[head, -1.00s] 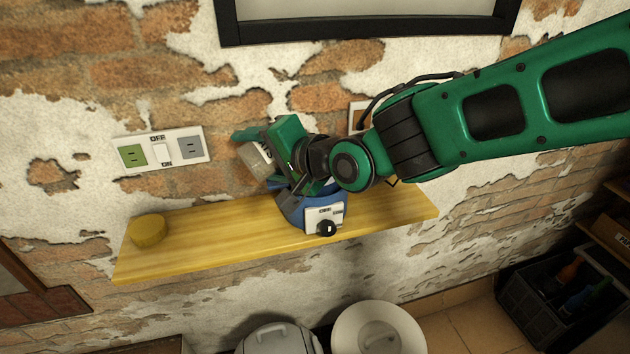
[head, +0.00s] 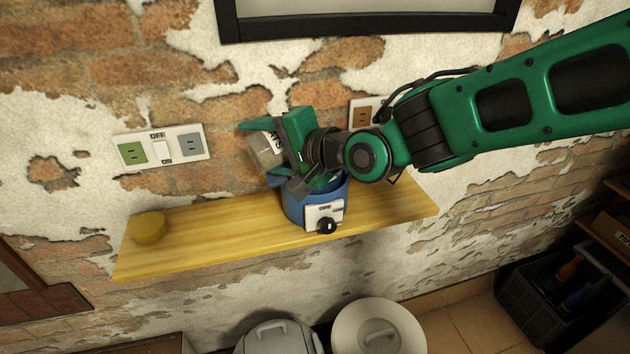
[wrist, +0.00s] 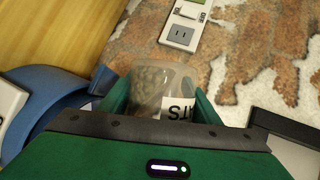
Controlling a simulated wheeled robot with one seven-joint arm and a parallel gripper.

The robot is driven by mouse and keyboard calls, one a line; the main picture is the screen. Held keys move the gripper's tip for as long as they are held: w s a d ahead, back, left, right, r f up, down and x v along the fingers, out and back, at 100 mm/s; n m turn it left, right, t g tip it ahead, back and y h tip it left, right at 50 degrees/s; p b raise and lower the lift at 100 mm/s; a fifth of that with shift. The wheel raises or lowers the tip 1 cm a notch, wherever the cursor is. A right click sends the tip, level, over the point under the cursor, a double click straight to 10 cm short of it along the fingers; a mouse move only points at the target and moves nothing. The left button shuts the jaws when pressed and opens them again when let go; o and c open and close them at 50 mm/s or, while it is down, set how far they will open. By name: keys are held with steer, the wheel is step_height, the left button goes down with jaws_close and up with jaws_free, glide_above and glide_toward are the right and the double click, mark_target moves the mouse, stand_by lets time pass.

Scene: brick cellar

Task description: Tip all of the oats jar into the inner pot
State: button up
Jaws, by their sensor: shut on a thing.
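The oats jar (head: 266,150) is a clear jar with a white label, held above the shelf to the left of my wrist. My gripper (head: 272,152) is shut on it. In the wrist view the jar (wrist: 152,88) sits between the green fingers, with part of the label showing; greyish-brown contents are visible in it. It looks tilted in the head view. A blue cooker (head: 296,208) with a white front panel and black knob stands on the shelf below my gripper. Its rim shows at the left in the wrist view (wrist: 40,85). The inner pot's inside is hidden by my gripper.
An outlet panel (head: 162,149) is on the brick wall behind. A black frame (head: 370,27) hangs above. Two lidded bins stand below. The shelf's left middle is clear.

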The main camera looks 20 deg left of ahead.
mark_target(272, 134)
steer(key=shift+w+d+r, duration=0.1)
steer(key=shift+d+r, duration=0.05)
steer(key=shift+w+d+f+m+y+p, duration=0.1)
steer(key=shift+w+f+m+y+p, duration=0.1)
steer(key=shift+m+y+p, duration=0.35)
steer(key=shift+w+d+f+m+y+p, duration=0.15)
steer(key=shift+m+y+p, duration=0.2)
steer(key=shift+m+p, duration=0.3)
stand_by(1.3)
steer(key=shift+w+d+r+m+g+y+p, duration=0.15)
steer(key=shift+w+d+r+m+g+y, duration=0.1)
steer(key=shift+r+m+y, duration=0.4)
steer(key=shift+w+d+r+m+g+y+p, duration=0.2)
steer(key=shift+r+m, duration=0.25)
steer(key=shift+m, duration=0.5)
steer(key=shift+c, duration=0.2)
stand_by(1.3)
